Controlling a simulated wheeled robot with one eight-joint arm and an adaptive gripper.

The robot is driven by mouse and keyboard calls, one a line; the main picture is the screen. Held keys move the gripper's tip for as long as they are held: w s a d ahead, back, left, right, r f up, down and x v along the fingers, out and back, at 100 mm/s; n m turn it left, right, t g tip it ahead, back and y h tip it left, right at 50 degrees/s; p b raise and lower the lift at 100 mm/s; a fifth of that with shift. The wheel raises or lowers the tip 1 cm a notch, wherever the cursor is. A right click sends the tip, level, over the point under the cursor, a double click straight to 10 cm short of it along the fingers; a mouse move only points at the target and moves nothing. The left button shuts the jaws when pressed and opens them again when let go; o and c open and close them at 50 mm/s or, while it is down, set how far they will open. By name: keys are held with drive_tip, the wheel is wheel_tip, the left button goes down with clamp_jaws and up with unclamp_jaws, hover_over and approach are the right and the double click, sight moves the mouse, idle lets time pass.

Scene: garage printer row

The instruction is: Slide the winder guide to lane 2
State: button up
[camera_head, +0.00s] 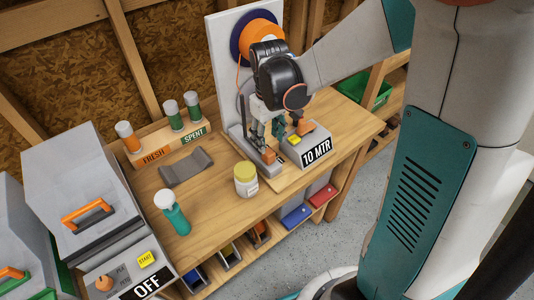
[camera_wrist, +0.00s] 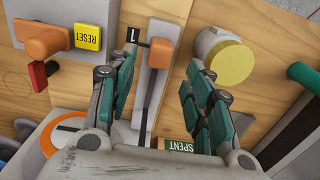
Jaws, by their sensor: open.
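The winder guide shows as an orange knob (camera_wrist: 165,38) on a long grey slotted rail (camera_wrist: 150,85) in the wrist view. A tag marked "1" (camera_wrist: 132,35) is beside the knob. My gripper (camera_wrist: 160,72) is open, with one teal-padded finger on each side of the rail and nothing held. The knob appears beyond the fingertips; I cannot tell the exact gap. In the head view my gripper (camera_head: 267,128) points down over the winder, just behind the orange knob (camera_head: 268,155). No lane 2 tag is readable.
The winder has an orange spool (camera_head: 262,32), a yellow button (camera_head: 294,140) and a "10 MTR" display (camera_head: 316,152) close by on the right. A yellow-lidded jar (camera_head: 246,179) stands near the guide's front end.

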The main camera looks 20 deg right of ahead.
sight(269, 152)
wheel_tip(269, 152, down, 8)
drive_tip(key=shift+r+b, duration=0.1)
drive_tip(key=shift+b, duration=1)
